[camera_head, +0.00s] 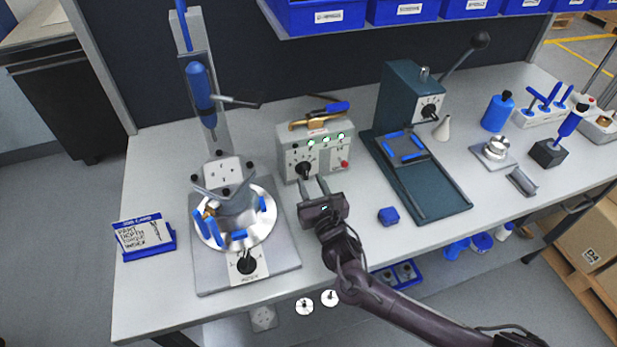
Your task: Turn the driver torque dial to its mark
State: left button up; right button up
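A grey control box (315,143) stands at the back middle of the bench. Its front carries a black dial (303,169) with a pointer on a scale, at the lower left; the scale marks are too small to read. Green lights show along its upper front, and a red button sits at the lower right. My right gripper (313,181) is just in front of the box, its two fingers apart and pointing at it. The left finger appears close below the dial; I cannot tell whether it touches. Nothing shows between the fingers. My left gripper is not in view.
A fixture (285,254) with a round metal housing and another black dial (247,263) stands left. A green press (410,85) with its own dial stands right. A blue-framed card (143,236) stands far left.

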jog(key=v, duration=0.4)
jog(key=shift+s+d, duration=0.15)
jog(key=shift+s, duration=0.2)
